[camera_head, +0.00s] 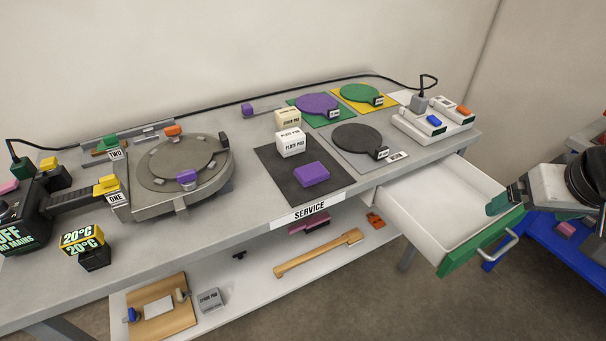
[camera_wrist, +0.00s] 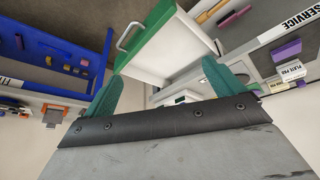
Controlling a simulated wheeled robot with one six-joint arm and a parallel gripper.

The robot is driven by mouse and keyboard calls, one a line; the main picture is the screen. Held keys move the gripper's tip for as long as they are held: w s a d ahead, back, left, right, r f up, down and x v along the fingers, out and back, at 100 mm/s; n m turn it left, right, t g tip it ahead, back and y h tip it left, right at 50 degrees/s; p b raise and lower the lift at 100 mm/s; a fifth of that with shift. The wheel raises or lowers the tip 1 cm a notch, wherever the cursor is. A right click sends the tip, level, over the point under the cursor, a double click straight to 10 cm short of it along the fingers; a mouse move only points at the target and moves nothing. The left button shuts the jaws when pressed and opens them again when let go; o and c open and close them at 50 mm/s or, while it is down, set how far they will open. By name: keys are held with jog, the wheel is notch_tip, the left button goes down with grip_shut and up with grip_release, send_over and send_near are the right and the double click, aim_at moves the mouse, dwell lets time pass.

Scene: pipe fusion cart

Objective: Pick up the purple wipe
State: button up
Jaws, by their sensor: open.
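A purple block-shaped wipe (camera_head: 311,174) lies flat on the dark service mat (camera_head: 331,190), near the front edge of the bench. It also shows in the wrist view (camera_wrist: 287,50), at the upper right. My gripper (camera_head: 506,204) is at the right of the head view, over the green-fronted open drawer and well to the right of the wipe. In the wrist view, its two teal fingers (camera_wrist: 163,92) are spread wide apart with nothing held between them. The second finger is mostly hidden in the head view.
The open drawer (camera_head: 425,197) juts out from the bench's right front and looks empty. Round plates lie farther back. A lower shelf holds a wooden tool (camera_head: 320,252). A blue cart (camera_head: 560,245) stands at the right.

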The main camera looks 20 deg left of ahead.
jog(key=w+a+f+n+t+y, duration=0.2)
jog(key=w+a+f, duration=0.2)
jog(key=w+a, duration=0.4)
jog(key=n+t+y, duration=0.2)
jog(key=n+y, duration=0.3)
jog(key=y, duration=0.3)
send_near(313, 172)
jog(key=x, duration=0.8)
jog(key=shift+a+f, duration=0.1)
jog(key=shift+a, duration=0.05)
jog(key=c, duration=1)
